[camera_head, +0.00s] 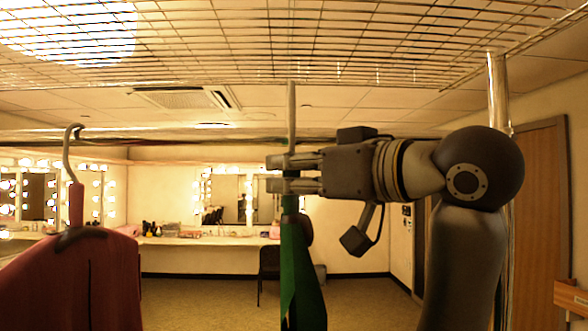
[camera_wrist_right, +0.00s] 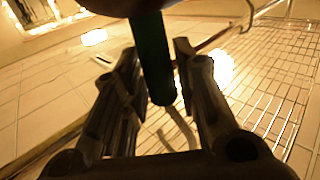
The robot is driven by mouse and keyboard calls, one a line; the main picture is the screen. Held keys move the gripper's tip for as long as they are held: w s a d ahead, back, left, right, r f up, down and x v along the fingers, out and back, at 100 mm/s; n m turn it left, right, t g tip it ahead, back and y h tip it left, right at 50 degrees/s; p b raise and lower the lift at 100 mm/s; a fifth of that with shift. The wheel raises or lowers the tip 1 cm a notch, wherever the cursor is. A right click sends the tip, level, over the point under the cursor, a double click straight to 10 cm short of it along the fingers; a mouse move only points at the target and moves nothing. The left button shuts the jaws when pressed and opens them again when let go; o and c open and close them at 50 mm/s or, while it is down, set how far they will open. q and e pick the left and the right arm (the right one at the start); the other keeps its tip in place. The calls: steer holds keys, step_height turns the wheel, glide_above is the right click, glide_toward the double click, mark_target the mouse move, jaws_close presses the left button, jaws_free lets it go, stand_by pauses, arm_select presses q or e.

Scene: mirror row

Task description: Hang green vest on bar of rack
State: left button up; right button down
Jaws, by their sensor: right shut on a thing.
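The green vest (camera_head: 300,275) hangs edge-on below my right gripper (camera_head: 275,174), near the middle of the head view. My right gripper is shut on the green neck of its hanger; the neck also shows between the fingers in the right wrist view (camera_wrist_right: 152,55). The hanger's pale hook (camera_head: 291,110) rises above the fingers. The rack's bar (camera_head: 200,138) seems to run across behind or at the hook's height. The hook is seen edge-on, so I cannot tell whether it touches the bar. My left gripper is out of view.
A dark red garment (camera_head: 75,280) on a hanger is at the left, its hook near bar height. A wire shelf (camera_head: 330,40) spans overhead. A metal post (camera_head: 497,95) stands at right, behind my arm. Lit mirrors and a counter (camera_head: 210,240) are far back.

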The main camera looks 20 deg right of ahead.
steer(key=shift+w+d+r+p, duration=0.1)
steer(key=shift+w+d+p, duration=0.3)
steer(key=shift+w, duration=1)
steer(key=shift+w+d+f+p, duration=0.1)
steer(key=shift+w+d+p, duration=0.35)
steer(key=shift+w, duration=1)
steer(key=shift+w+d+r+p, duration=0.1)
steer(key=shift+w+d+p, duration=0.3)
steer(key=shift+w, duration=1)
steer(key=shift+w+f+b, duration=0.15)
steer(key=shift+f+b, duration=0.25)
steer(key=shift+f, duration=0.05)
steer(key=shift+f+b, duration=1.1)
steer(key=shift+f, duration=0.25)
steer(key=c, duration=0.6)
jaws_free()
steer(key=shift+c, duration=0.2)
steer(key=b+v, duration=0.2)
steer(key=v, duration=1)
steer(key=shift+b, duration=0.4)
